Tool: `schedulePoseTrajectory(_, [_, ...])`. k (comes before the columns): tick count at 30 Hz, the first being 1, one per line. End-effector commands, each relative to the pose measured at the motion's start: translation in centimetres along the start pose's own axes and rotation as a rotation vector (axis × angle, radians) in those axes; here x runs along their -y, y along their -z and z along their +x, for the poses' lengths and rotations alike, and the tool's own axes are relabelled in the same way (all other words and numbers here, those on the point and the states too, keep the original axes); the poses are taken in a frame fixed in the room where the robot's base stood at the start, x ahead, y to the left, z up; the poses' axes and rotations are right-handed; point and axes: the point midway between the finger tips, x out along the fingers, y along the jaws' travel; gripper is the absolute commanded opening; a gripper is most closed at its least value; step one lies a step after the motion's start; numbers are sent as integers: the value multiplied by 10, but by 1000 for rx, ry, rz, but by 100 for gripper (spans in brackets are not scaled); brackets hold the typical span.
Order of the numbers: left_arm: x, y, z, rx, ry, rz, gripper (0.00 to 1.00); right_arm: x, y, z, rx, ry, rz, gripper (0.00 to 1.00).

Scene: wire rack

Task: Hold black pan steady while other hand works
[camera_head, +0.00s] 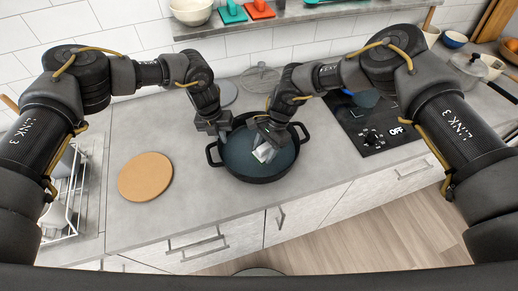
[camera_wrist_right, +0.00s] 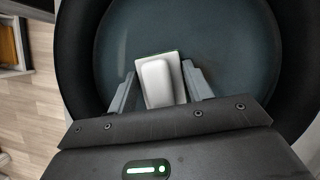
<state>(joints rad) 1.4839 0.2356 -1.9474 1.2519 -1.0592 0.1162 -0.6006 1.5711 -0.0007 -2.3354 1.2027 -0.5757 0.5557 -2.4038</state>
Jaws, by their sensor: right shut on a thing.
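The black pan (camera_head: 234,160) sits on the grey counter, with a handle on each side and a blue-grey inside. My left gripper (camera_head: 222,137) is at the pan's back left rim; its fingertips are too small and dark to show whether they clasp the rim. My right gripper (camera_head: 265,152) is over the inside of the pan, shut on a white scrubber with a green edge (camera_head: 263,153). In the right wrist view the scrubber (camera_wrist_right: 159,80) lies between the two grey fingers, against the pan's inside (camera_wrist_right: 215,50). I cannot tell whether it touches the pan bottom.
A round wooden board (camera_head: 146,177) lies left of the pan. A black stove (camera_head: 372,122) is to the right, with a lidded pot (camera_head: 467,68) beyond it. A dish rack (camera_head: 66,190) stands at far left. A shelf (camera_head: 285,17) runs along the wall. The counter's front is clear.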

Motion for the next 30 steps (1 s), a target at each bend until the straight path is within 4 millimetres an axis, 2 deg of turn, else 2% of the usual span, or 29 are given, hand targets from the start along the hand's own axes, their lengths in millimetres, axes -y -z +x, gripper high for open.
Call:
schedulePoseTrajectory(14, [0,0,0,1,1,0,0,0,0,0,2,2,-2,32])
schedulePoseTrajectory(30, [1,0,0,1,1,0,0,21,-19,6,2,2,-2,32])
